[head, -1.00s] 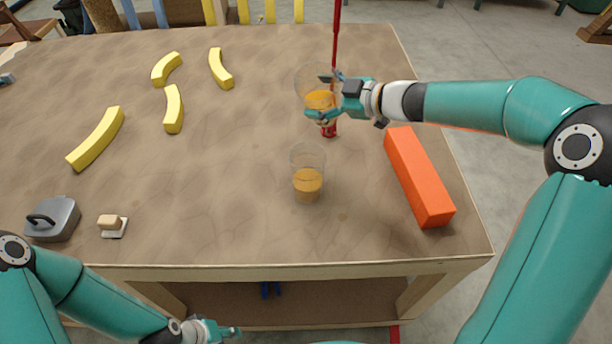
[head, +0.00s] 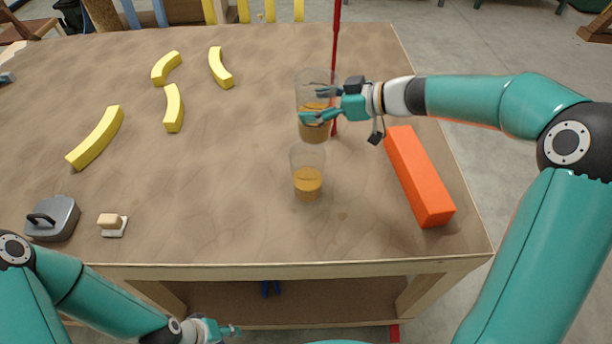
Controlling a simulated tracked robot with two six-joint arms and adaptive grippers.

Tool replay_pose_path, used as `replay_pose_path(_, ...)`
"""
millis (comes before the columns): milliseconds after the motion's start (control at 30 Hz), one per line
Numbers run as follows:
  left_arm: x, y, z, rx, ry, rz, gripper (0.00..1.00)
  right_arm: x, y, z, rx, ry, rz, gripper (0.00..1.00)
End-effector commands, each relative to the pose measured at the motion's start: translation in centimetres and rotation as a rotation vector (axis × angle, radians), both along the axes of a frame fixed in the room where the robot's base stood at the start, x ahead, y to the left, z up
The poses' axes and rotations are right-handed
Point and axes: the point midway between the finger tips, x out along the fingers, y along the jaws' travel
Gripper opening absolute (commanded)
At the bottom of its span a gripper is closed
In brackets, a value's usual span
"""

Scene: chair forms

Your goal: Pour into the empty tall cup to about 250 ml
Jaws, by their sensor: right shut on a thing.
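A clear tall cup (head: 308,160) stands upright on the table, with amber liquid in its lower part. My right gripper (head: 318,105) is shut on a second clear cup (head: 312,80), one finger on each side of it. This held cup is near upright, just behind the standing cup and apart from it, with amber liquid in its lower part. I cannot tell whether its base touches the table. No stream shows between the cups. My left gripper (head: 224,330) is low at the table's front edge, away from both cups; its fingers are too small to read.
An orange block (head: 418,178) lies right of the cups on the brown table (head: 220,200). Several yellow curved pieces (head: 95,138) lie at the left and back. A grey handled block (head: 52,218) and a small tan-and-white piece (head: 112,224) sit front left. A thin red pole (head: 336,50) rises behind the held cup.

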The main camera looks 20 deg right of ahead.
Motion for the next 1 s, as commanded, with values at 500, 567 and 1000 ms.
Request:
replay_pose_path(500, 0.0, 0.0, 0.0, 0.0, 0.0, 0.0, 0.4, 0.0, 0.0, 2.7, -0.002, -0.007, 0.001, 0.6)
replay_pose_path(567, 0.0, 0.0, 0.0, 0.0, 0.0, 0.0, 0.4, 0.0, 0.0, 3.3, -0.002, -0.008, 0.001, 0.6)
replay_pose_path(1000, 0.0, 0.0, 0.0, 0.0, 0.0, 0.0, 0.4, 0.0, 0.0, 5.1, -0.001, -0.005, 0.0, 0.6)
